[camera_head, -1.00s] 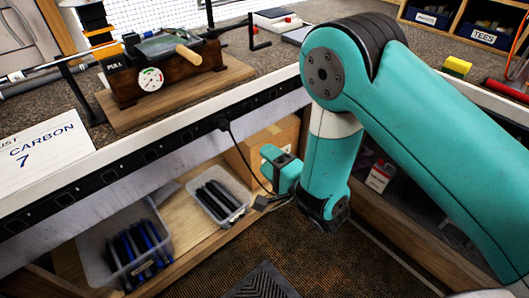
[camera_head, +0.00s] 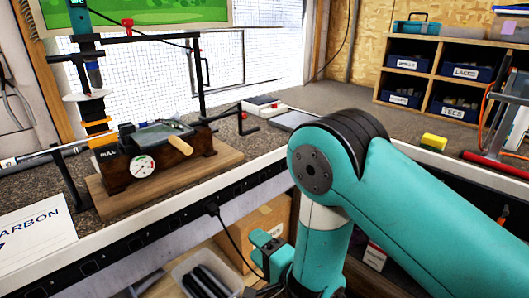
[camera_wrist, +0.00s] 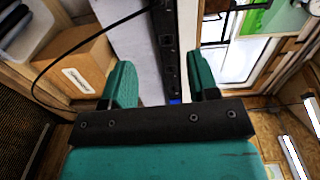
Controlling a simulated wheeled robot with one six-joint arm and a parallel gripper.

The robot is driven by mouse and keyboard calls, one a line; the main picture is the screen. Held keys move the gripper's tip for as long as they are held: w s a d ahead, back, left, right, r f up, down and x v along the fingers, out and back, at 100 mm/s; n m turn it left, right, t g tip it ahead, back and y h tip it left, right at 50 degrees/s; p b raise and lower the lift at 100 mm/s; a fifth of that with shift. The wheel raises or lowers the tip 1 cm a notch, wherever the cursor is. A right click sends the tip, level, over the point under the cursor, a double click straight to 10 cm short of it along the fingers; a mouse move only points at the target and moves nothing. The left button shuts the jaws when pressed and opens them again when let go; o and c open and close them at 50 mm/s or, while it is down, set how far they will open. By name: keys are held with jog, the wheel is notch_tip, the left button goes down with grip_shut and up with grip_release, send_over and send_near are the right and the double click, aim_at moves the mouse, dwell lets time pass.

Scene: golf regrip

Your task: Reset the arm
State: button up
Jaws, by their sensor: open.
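My gripper (camera_wrist: 162,82) shows in the wrist view with its two teal fingers spread apart and nothing between them. Behind the gap lie the bench's pale front edge and a dark power strip (camera_wrist: 168,50). In the head view my teal arm hangs down in front of the bench. Part of my gripper (camera_head: 268,252) shows low beside the forearm, below the bench top; the rest is hidden by the arm or cut off by the lower picture edge.
Labelled bins (camera_head: 459,108) fill a shelf at the back right. A cardboard box (camera_head: 262,228) and a clear tub (camera_head: 190,272) stand below the bench, near my gripper.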

jog(key=w+d+r+n+g+h, duration=0.3)
jog(key=d+r+h, duration=0.35)
jog(key=r, duration=0.45)
jog(key=s+d+r+n+g, duration=0.3)
jog(key=s+r+n, duration=0.1)
jog(key=s, duration=0.4)
jog(key=s+d+r+n+g+h+p, duration=0.1)
jog(key=s+d+r+n+g, duration=0.2)
jog(key=s, duration=0.5)
jog(key=s+d+r+n+g, duration=0.3)
jog(key=s+d+r+n, duration=0.1)
jog(key=s, duration=0.4)
jog(key=shift+s+r+n+g+p, duration=0.4)
jog(key=shift+r+n, duration=0.3)
jog(key=shift+n, duration=0.5)
jog(key=shift+w, duration=0.1)
